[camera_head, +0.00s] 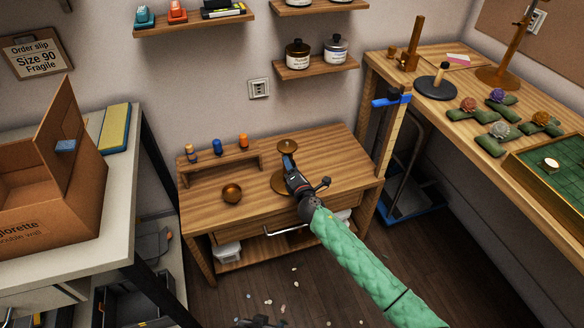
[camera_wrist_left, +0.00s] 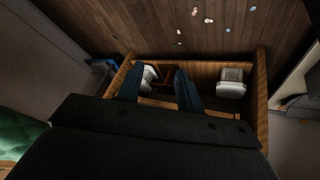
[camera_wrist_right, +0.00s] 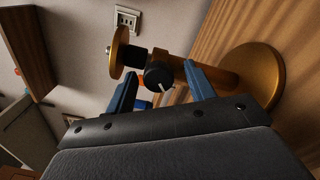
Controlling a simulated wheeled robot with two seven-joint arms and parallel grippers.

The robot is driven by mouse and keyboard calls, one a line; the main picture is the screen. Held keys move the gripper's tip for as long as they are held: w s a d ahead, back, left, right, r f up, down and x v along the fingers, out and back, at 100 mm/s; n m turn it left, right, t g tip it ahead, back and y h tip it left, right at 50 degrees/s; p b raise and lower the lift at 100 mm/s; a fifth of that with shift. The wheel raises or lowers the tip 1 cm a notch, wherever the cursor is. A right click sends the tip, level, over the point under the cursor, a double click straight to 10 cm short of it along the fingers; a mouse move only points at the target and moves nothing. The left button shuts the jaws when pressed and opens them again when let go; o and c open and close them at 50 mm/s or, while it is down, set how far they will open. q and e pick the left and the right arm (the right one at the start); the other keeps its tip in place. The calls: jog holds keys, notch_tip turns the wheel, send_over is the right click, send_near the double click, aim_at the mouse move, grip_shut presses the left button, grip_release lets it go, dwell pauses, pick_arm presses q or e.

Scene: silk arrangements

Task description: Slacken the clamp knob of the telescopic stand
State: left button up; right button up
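The telescopic stand is brass. Its round top plate (camera_head: 288,146) and base (camera_head: 280,182) show in the head view on the small wooden table, partly hidden by my right gripper (camera_head: 289,164). In the right wrist view the stand lies across the picture, with its base (camera_wrist_right: 257,77) at right and its top plate (camera_wrist_right: 119,52) at left. Its black clamp knob (camera_wrist_right: 158,76) faces the camera between the two blue fingertips of my right gripper (camera_wrist_right: 160,68), which is open. Contact cannot be told. My left gripper (camera_wrist_left: 158,70) is open and empty, low before the table; only its edge shows in the head view.
A brass bowl (camera_head: 232,193) and a small rack (camera_head: 220,165) with several bottles stand left of the stand. A workbench (camera_head: 470,80) is at right, a counter with a cardboard box (camera_head: 50,200) at left. Pale bits lie on the floor.

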jog(key=shift+r, duration=0.1)
pick_arm(q)
notch_tip(320, 180, down, 2)
jog(key=shift+f, duration=0.1)
pick_arm(e)
jog(key=v, duration=0.7)
jog(key=shift+s+d, duration=0.15)
jog(key=shift+s, duration=0.2)
pick_arm(q)
jog(key=shift+w, duration=0.15)
